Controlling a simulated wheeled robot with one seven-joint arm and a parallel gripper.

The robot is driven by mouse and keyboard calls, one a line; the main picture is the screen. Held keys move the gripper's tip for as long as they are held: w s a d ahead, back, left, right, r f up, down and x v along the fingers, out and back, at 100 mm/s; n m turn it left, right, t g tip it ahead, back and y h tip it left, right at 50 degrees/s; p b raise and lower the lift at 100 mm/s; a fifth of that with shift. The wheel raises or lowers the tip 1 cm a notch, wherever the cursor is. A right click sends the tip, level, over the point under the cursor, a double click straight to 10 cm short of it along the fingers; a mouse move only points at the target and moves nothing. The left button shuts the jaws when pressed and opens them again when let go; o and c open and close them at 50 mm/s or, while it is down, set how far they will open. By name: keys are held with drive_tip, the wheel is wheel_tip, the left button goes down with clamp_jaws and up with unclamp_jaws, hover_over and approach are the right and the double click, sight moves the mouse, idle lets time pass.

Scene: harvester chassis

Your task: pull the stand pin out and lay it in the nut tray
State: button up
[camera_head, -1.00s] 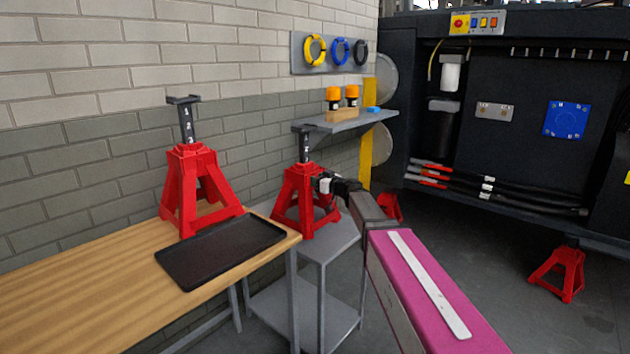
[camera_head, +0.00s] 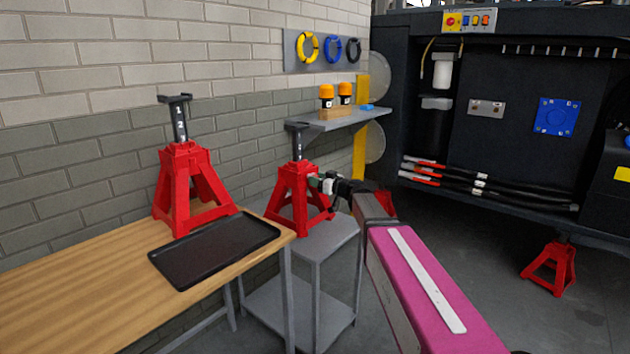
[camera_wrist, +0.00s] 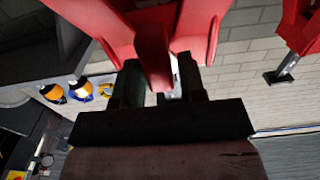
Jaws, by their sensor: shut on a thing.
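A red jack stand (camera_head: 296,200) with a dark ratchet post stands upright on a grey metal cart. My gripper (camera_head: 322,183) is at its right side, high on the frame, shut on the stand pin. In the wrist view my gripper (camera_wrist: 155,88) has its dark fingers close to the red stand (camera_wrist: 150,40), and a thin pale strip of the stand pin (camera_wrist: 174,76) shows between them. I cannot tell how much of the pin is still inside the stand. The nut tray (camera_head: 215,252), black, shallow and empty, lies on the wooden bench to the left.
Another red jack stand (camera_head: 190,190) stands on the wooden bench (camera_head: 80,300) behind the tray. A wall shelf (camera_head: 335,121) with orange-topped items is behind my gripper. The dark chassis (camera_head: 480,60) is at the right. The bench front is clear.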

drive_tip(key=v, duration=0.3)
drive_tip(key=shift+s+d, duration=0.25)
idle(0.4)
idle(0.4)
drive_tip(key=w+d+r+m+t+h, duration=0.1)
drive_tip(key=d+m+t+h, duration=0.3)
drive_tip(key=d, duration=0.2)
drive_tip(key=shift+w+d+r+h, duration=0.15)
drive_tip(key=shift+w+r+h, duration=0.1)
drive_tip(key=shift+w+h, duration=0.05)
drive_tip(key=d+r+m+t+h, duration=0.1)
drive_tip(key=d+r+h, duration=0.1)
drive_tip(key=d+r+m+t+h, duration=0.1)
drive_tip(key=d+r+m+h, duration=0.2)
drive_tip(key=d+r+h, duration=0.1)
drive_tip(key=d, duration=0.1)
drive_tip(key=shift+w+d+r+t, duration=0.1)
drive_tip(key=shift+w+r+t, duration=0.2)
drive_tip(key=shift+w+t, duration=0.1)
clamp_jaws()
drive_tip(key=s+d+r+m+h, duration=0.1)
drive_tip(key=d+r+m+h, duration=0.1)
drive_tip(key=r, duration=0.6)
drive_tip(key=shift+d+h, duration=0.8)
drive_tip(key=shift+d, duration=0.2)
